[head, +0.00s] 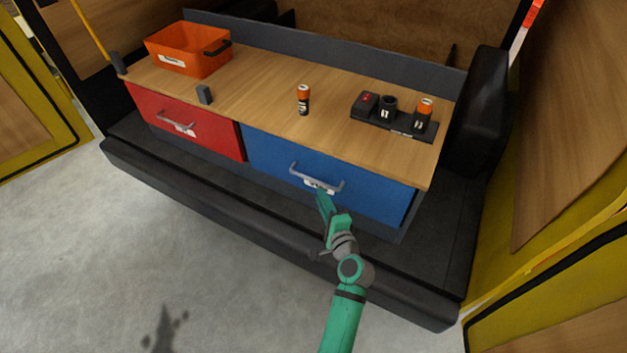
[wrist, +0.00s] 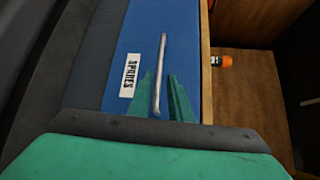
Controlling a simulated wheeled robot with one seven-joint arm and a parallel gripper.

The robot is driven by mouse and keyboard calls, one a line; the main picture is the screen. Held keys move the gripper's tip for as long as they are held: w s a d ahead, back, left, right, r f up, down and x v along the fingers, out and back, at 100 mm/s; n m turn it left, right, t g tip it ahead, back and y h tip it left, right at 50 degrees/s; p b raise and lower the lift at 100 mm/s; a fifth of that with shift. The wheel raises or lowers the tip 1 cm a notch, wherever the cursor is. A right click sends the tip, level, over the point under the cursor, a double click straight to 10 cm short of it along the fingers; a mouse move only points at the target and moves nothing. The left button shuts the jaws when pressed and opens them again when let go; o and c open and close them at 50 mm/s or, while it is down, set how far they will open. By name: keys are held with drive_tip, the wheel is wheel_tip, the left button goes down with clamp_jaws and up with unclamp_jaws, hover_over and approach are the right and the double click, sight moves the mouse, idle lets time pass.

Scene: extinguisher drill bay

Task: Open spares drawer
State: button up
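The blue drawer (head: 370,192) has a grey bar handle (head: 317,180) and a white label; its front looks closed under the counter. In the wrist view the label (wrist: 130,76) reads SPARES on the blue front (wrist: 105,85). My gripper (head: 321,196) is at the handle, reaching from the front. In the wrist view its two green fingers (wrist: 160,76) are apart, with the handle bar (wrist: 162,55) running between them. A gap shows beside the bar, so the fingers do not look clamped on it.
A red drawer (head: 185,124) is at the left. On the wooden counter (head: 255,80) stand an orange bin (head: 190,52), a small dark block (head: 204,94), an orange-and-black cylinder (head: 303,100) and a black holder (head: 401,126) with items. A dark ledge (head: 250,205) runs in front, with open floor before it.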

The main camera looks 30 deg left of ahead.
sight(313, 179)
drive_tip(key=x, duration=0.9)
drive_tip(key=shift+d, duration=0.1)
drive_tip(key=shift+w+a+f, duration=0.1)
drive_tip(key=shift+w+a, duration=0.05)
drive_tip(key=shift+a, duration=0.3)
drive_tip(key=shift+c, duration=0.3)
drive_tip(key=shift+d, duration=0.15)
clamp_jaws()
